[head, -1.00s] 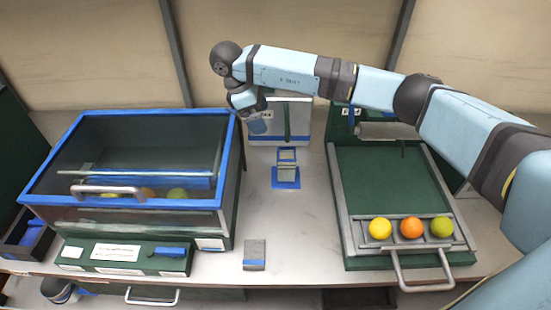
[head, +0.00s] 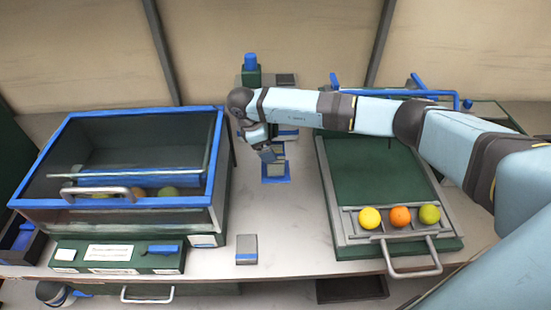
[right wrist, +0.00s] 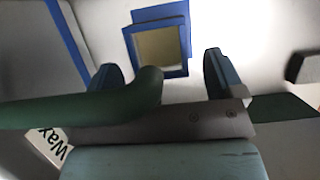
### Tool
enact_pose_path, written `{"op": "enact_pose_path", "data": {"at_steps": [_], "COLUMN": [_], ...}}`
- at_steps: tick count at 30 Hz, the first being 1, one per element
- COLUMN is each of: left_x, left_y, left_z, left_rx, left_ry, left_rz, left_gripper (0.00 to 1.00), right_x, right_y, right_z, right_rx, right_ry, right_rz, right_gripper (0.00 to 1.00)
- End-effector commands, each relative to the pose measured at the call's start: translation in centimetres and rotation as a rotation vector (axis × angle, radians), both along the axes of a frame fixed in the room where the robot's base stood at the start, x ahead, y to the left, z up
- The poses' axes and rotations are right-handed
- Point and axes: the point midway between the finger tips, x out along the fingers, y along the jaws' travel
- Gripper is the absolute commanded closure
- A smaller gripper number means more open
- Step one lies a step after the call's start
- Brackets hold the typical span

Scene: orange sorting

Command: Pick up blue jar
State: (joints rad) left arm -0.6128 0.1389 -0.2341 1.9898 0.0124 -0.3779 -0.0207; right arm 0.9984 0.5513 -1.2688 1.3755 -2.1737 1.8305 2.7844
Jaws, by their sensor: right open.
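A dark green jar with a blue top (head: 250,70) stands upright at the back of the table, beyond my right arm. A small grey and blue object sits on a blue pad (head: 276,180) in the middle; I cannot tell whether it is a jar. My right gripper (head: 267,153) is above and just left of that pad. In the right wrist view its two fingers (right wrist: 163,80) are apart with nothing held between them. A blue-edged square (right wrist: 160,48) shows beyond the fingertips. My left gripper is not in view.
A blue-rimmed clear box (head: 215,150) with fruit inside stands at left. A green tray (head: 350,160) with yellow, orange and green fruits at its front is at right. A small grey block (head: 247,248) lies near the front edge.

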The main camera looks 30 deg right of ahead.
Motion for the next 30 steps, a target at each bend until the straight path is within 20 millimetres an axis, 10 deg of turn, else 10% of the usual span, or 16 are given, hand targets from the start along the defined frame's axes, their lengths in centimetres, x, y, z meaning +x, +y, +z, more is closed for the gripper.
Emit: {"op": "enact_pose_path", "data": {"at_steps": [7,18,30], "left_x": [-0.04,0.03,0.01], "left_y": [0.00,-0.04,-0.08], "left_z": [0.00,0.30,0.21], "left_rx": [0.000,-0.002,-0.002], "left_ry": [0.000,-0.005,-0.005], "left_rz": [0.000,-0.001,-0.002], "left_gripper": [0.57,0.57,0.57], "right_x": [-0.03,0.01,0.25], "right_y": [-0.08,-0.08,-0.51], "right_z": [-0.23,-0.16,-0.06], "right_rx": [0.001,0.000,0.000], "right_ry": [0.000,-0.002,-0.002], "right_rz": [0.000,-0.001,-0.001], "right_gripper": [0.13,0.94,0.94]}}
